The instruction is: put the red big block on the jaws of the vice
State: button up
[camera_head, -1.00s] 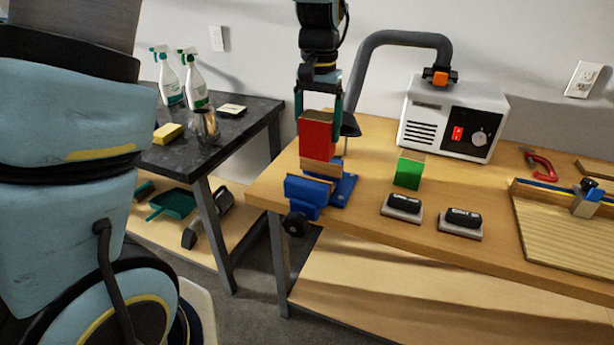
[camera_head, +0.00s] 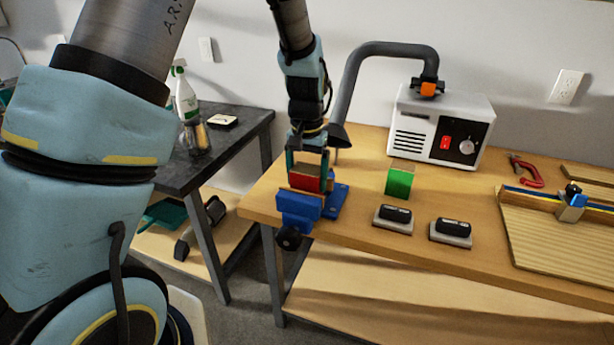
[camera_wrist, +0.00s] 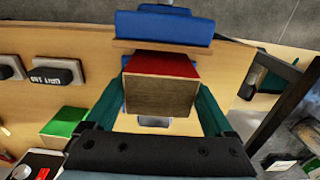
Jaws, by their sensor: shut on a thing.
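The red big block (camera_head: 305,183) has bare wood on its upper end and sits at the blue vice (camera_head: 298,208) on the bench's left end. My gripper (camera_head: 307,170) points down from above, with one finger on each side of the block, and is shut on it. In the wrist view the block's wood end (camera_wrist: 159,96) faces the camera between the fingers (camera_wrist: 160,108). The vice's wooden jaw lining (camera_wrist: 172,48) shows just beyond the block. The block's underside is hidden, so I cannot tell if it touches the jaws.
A grey hose arm (camera_head: 350,80) from the white machine (camera_head: 440,128) ends close behind my gripper. A dark table (camera_head: 225,140) is to the left.

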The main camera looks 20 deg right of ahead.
jog(key=shift+f, duration=0.15)
jog(key=o, duration=1.2)
jog(key=shift+o, duration=0.2)
notch_tip(320, 180, up, 12)
jog(key=shift+r+b, duration=0.2)
jog(key=shift+b, duration=0.8)
jog(key=s+a+f+n, duration=0.1)
jog(key=a+n, duration=0.1)
jog(key=a, duration=0.8)
jog(key=s+a+f+n+t, duration=0.1)
jog(key=a+f+n, duration=0.1)
jog(key=a, duration=0.8)
jog(key=s+a+f+n, duration=0.2)
jog(key=a+n, duration=0.1)
jog(key=a, duration=0.7)
jog(key=shift+f+t, duration=0.25)
jog(key=shift+t, duration=0.05)
jog(key=shift+a, duration=0.1)
